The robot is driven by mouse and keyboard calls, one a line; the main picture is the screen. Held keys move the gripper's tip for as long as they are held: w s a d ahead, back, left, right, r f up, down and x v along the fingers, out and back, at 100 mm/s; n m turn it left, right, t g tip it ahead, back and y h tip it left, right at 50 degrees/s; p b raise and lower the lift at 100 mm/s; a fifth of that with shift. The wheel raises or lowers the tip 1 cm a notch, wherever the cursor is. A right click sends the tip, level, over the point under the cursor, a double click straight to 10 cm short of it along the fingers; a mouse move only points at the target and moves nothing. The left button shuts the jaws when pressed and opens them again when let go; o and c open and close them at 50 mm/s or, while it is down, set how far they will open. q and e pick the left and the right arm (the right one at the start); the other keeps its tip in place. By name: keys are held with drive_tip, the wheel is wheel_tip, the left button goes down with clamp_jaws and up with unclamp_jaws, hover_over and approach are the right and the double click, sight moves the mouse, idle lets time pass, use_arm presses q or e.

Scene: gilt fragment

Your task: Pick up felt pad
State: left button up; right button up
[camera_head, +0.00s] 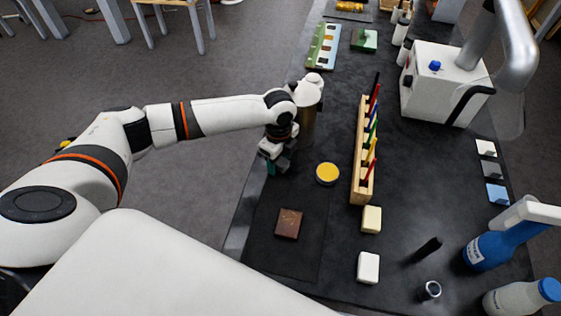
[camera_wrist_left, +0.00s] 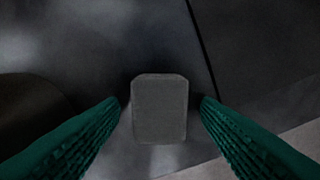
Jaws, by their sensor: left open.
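A grey block with rounded corners, which looks like the felt pad (camera_wrist_left: 160,110), lies on the dark table top in the left wrist view. My left gripper (camera_head: 275,164) points down near the table's left edge in the head view. In the left wrist view its two green ribbed fingers stand apart, one on each side of the pad, with a small gap on both sides. It is open and holds nothing. In the head view the pad is hidden by the gripper. My right gripper does not show.
A yellow-topped round tin (camera_head: 327,174) and a wooden rack (camera_head: 362,150) of coloured sticks stand right of the gripper. A brown cylinder (camera_head: 307,125) stands close behind it. A reddish-brown block (camera_head: 288,223) lies on a dark mat in front.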

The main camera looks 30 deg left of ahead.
sight(279, 160)
use_arm(q)
drive_tip(key=shift+c, duration=0.9)
drive_tip(key=c, duration=0.9)
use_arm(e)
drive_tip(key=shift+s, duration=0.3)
use_arm(q)
drive_tip(key=shift+r, duration=0.1)
drive_tip(key=shift+c, duration=0.2)
wheel_tip(279, 160, up, 10)
drive_tip(key=b, duration=0.1)
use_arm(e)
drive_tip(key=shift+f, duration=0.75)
use_arm(q)
drive_tip(key=shift+o, duration=1.4)
drive_tip(key=shift+c, duration=0.8)
